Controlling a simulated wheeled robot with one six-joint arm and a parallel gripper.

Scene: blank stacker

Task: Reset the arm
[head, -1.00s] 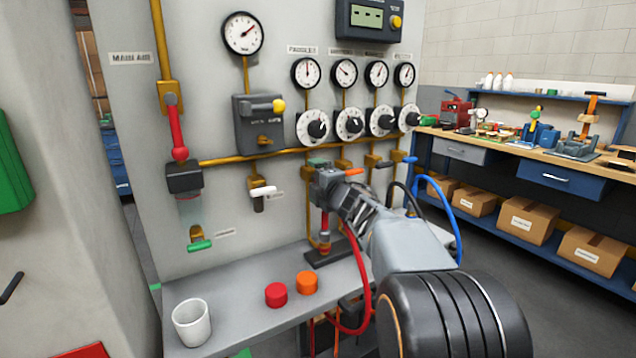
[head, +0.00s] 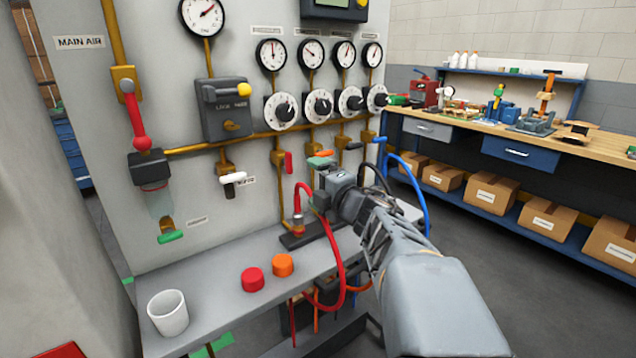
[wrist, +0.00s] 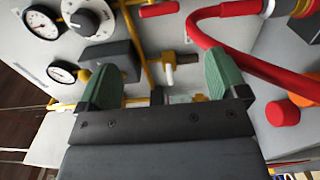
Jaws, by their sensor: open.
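My arm comes in from the lower right of the head view, its wrist in front of the lower right of the grey panel. My gripper (head: 319,168) is small and partly hidden there, with a green fingertip showing. In the wrist view my gripper (wrist: 162,72) has two green fingers wide apart with nothing held between them. A valve with a white handle (wrist: 168,75) shows beyond the gap, apart from the fingers.
A red hose (head: 341,262) loops close beside my wrist, over the shelf (head: 215,283). The shelf bears a white cup (head: 168,314), a red cap (head: 253,279) and an orange cap (head: 283,265). A workbench (head: 575,160) with boxes stands at the right, past open floor.

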